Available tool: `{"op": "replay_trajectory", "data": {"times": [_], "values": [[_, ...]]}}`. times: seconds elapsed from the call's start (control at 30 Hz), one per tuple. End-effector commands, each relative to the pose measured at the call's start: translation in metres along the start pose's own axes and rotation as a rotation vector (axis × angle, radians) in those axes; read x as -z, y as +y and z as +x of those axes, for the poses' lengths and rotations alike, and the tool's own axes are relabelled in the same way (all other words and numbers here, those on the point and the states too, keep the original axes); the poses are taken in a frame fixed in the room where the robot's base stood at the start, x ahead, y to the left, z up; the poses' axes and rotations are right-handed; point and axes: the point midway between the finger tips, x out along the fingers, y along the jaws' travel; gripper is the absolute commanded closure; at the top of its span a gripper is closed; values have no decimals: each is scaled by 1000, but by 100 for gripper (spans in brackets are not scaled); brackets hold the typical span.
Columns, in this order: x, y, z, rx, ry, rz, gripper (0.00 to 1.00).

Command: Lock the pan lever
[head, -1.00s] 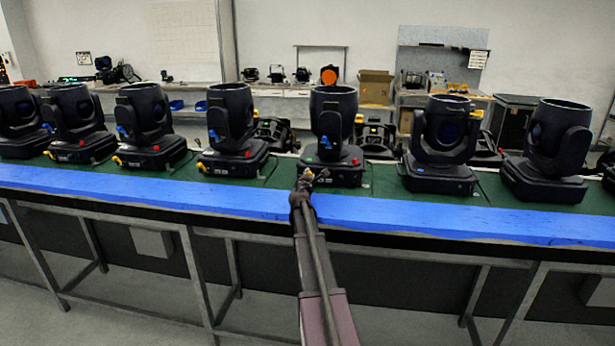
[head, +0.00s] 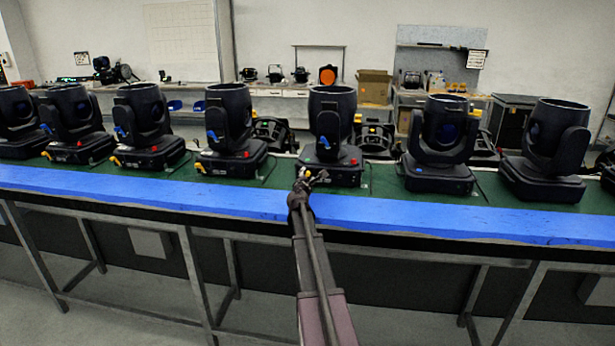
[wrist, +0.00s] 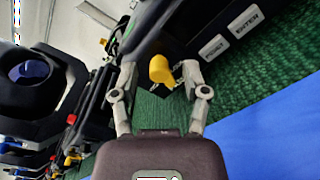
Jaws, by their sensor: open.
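The par can (head: 331,105) in front of me is a black moving-head lamp, upright on its base (head: 345,174). A yellow lever (wrist: 160,70) sticks out from the base's side in the wrist view, beside buttons, one marked ENTER. I take it for the pan lever. My gripper (wrist: 158,84) is open, with one finger on each side of the yellow lever. Whether a finger touches it I cannot tell. In the head view my gripper (head: 307,183) is at the base's front left corner. A blue lever (head: 324,142) sits on the lamp's yoke.
Similar black lamps stand in a row on both sides, the nearest at left (head: 229,118) and right (head: 446,135). They stand on a green surface (head: 277,175) with a blue front edge strip (head: 420,216). The strip is clear apart from my arm.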

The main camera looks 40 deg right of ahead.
Motion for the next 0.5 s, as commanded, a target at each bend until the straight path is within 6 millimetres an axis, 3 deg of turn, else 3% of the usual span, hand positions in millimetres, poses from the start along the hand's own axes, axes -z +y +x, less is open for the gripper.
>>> {"op": "replay_trajectory", "data": {"times": [0.5], "values": [[-1,-1,-76,-1,1,0,41]]}}
